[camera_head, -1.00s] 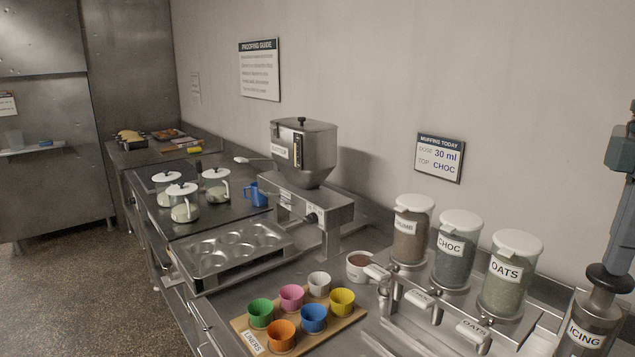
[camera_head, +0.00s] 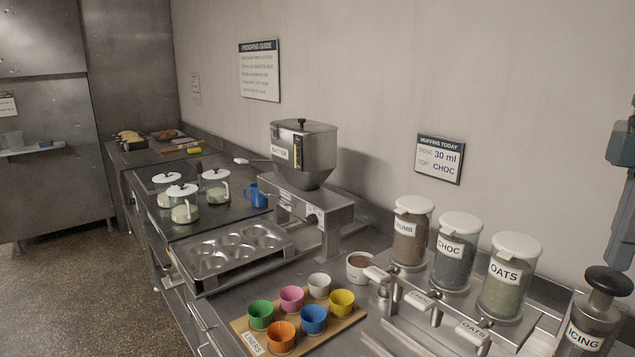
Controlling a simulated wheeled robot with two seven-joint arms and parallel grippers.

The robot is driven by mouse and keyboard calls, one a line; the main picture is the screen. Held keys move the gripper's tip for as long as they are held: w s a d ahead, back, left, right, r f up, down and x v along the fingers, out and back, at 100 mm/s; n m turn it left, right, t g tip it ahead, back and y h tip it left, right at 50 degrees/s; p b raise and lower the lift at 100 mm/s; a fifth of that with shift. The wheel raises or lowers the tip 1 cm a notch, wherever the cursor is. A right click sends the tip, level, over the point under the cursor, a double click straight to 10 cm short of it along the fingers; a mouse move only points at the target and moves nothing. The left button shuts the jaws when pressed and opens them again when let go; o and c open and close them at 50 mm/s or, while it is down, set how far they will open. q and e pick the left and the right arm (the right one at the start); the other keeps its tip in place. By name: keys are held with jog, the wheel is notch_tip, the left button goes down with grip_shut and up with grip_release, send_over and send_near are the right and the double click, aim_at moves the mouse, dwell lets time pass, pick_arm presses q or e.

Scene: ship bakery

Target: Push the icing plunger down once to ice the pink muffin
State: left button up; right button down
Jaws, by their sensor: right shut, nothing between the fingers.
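The icing dispenser (camera_head: 583,338), a metal cylinder labelled ICING, stands at the bottom right corner of the view, cut off by the frame. Its plunger has a dark round knob (camera_head: 608,281) on a short visible metal stem. My right gripper (camera_head: 619,258) is shut and empty, pointing down just above and behind the knob; a small gap seems to show between them. A pink cup (camera_head: 291,297) sits in the back row of the liners board (camera_head: 345,326). No muffin under the dispenser is in view. My left gripper is not in view.
Jars of crumb (camera_head: 411,235), choc (camera_head: 456,255) and oats (camera_head: 505,285) stand left of the dispenser. A batter hopper (camera_head: 310,150), muffin tin (camera_head: 190,283) and white-lidded jugs (camera_head: 184,205) are further left.

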jog(key=shift+r, duration=0.1)
jog(key=shift+r+p, duration=1.4)
jog(key=shift+r, duration=1.5)
